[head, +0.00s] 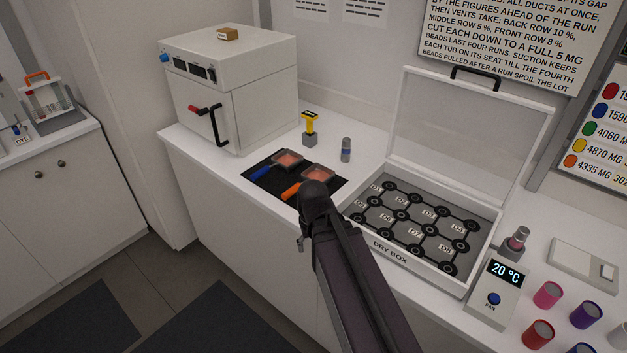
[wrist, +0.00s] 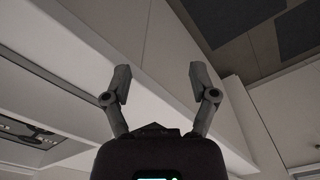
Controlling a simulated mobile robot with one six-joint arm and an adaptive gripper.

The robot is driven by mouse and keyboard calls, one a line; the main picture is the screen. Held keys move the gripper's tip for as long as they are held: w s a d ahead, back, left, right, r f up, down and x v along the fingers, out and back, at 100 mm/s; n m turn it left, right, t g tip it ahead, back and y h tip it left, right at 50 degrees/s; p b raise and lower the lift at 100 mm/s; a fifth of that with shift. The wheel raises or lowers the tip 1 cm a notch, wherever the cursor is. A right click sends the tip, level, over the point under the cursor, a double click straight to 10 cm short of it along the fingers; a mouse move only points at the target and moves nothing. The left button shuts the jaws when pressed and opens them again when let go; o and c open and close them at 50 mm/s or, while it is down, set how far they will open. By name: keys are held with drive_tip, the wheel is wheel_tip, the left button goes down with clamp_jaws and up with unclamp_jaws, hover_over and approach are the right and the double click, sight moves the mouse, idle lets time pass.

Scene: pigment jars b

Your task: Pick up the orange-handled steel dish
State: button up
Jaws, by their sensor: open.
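In the head view the orange-handled steel dish (head: 318,174) sits on a black mat (head: 263,182) on the white counter. It has reddish contents, and its orange handle (head: 291,191) points toward the counter's front edge. A like dish with a blue handle (head: 288,159) sits to its left on the same mat. My arm reaches up from the bottom, its end near the right of the orange handle; the fingers are hidden there. In the wrist view my gripper (wrist: 157,82) is open and empty, with the counter's front behind it. The dish does not show in the wrist view.
An open dry box (head: 378,251) with a raised clear lid stands right of the mat. A white oven (head: 262,105) stands behind left. A yellow-topped tool (head: 310,127) and a small grey vial (head: 346,150) stand behind the dishes. Coloured jars (head: 538,334) stand front right.

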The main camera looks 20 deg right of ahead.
sight(293, 188)
drive_tip(key=w+r+m+p, duration=0.5)
drive_tip(key=w+r+p, duration=0.1)
drive_tip(key=w, duration=0.4)
drive_tip(key=w+d+r+m+t+y+p, duration=0.1)
drive_tip(key=w+r+m+p, duration=0.4)
drive_tip(key=w, duration=0.6)
wheel_tip(293, 188, up, 2)
drive_tip(key=shift+d+r+m+t+p, duration=0.1)
drive_tip(key=shift+d+m+t+p, duration=0.2)
drive_tip(key=shift+p, duration=0.35)
drive_tip(key=shift+w, duration=0.1)
drive_tip(key=f+b, duration=0.2)
drive_tip(key=f, duration=0.1)
drive_tip(key=w+f+b, duration=0.1)
drive_tip(key=f+b, duration=0.1)
drive_tip(key=b, duration=0.1)
drive_tip(key=a+f+b, duration=0.1)
drive_tip(key=f+b, duration=0.2)
drive_tip(key=shift+w+f, duration=0.25)
drive_tip(key=shift+f, duration=0.05)
drive_tip(key=shift+b, duration=0.3)
drive_tip(key=shift+w+a+f+b, duration=0.1)
drive_tip(key=shift+w+f+b, duration=0.05)
drive_tip(key=shift+f+b, duration=0.7)
drive_tip(key=shift+w+a+f+b, duration=0.1)
drive_tip(key=shift+a+f+b, duration=0.05)
drive_tip(key=shift+f+b, duration=0.7)
drive_tip(key=shift+w+a+f+b, duration=0.1)
drive_tip(key=shift+w+f+b, duration=0.05)
drive_tip(key=shift+f+b, duration=0.7)
